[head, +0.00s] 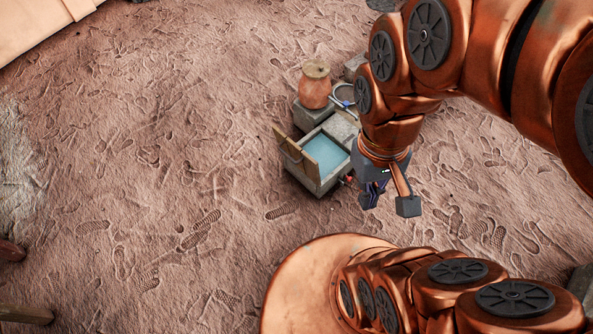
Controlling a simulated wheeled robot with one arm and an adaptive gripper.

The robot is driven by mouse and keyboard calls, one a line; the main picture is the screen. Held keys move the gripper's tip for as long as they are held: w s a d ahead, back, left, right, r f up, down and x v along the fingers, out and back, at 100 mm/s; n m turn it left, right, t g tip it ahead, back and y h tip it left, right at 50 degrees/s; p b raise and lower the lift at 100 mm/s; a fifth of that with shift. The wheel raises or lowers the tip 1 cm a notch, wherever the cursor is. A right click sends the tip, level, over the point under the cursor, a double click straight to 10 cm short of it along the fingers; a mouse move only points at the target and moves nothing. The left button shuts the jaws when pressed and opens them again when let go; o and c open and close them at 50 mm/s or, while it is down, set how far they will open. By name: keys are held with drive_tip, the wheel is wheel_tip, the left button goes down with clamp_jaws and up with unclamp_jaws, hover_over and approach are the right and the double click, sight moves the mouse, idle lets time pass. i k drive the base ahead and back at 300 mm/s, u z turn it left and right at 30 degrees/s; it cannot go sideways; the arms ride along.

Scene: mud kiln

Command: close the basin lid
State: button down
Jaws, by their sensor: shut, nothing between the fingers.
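The basin (340,172) is a grey stone box on the muddy ground at the centre, with blue water (325,156) showing inside. Its wooden lid (294,151) stands open, raised along the basin's left side, so the water is uncovered. My gripper (374,193) is just right of the basin's front right corner, pointing down. It is shut and empty, and it appears apart from the lid, which is across the basin from it. My wrist stands close to the right of the basin in the picture.
A clay pot (315,85) stands on a block behind the basin, with a ring-shaped item with blue parts (343,96) beside it. A small red part (349,180) is at the basin's right front. Open footprinted ground (190,170) lies to the left.

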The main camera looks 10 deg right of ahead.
sight(304, 161)
drive_tip(key=z, duration=0.2)
drive_tip(key=k, duration=0.3)
drive_tip(key=u, duration=1.15)
drive_tip(key=i, duration=0.6)
drive_tip(key=u, duration=0.1)
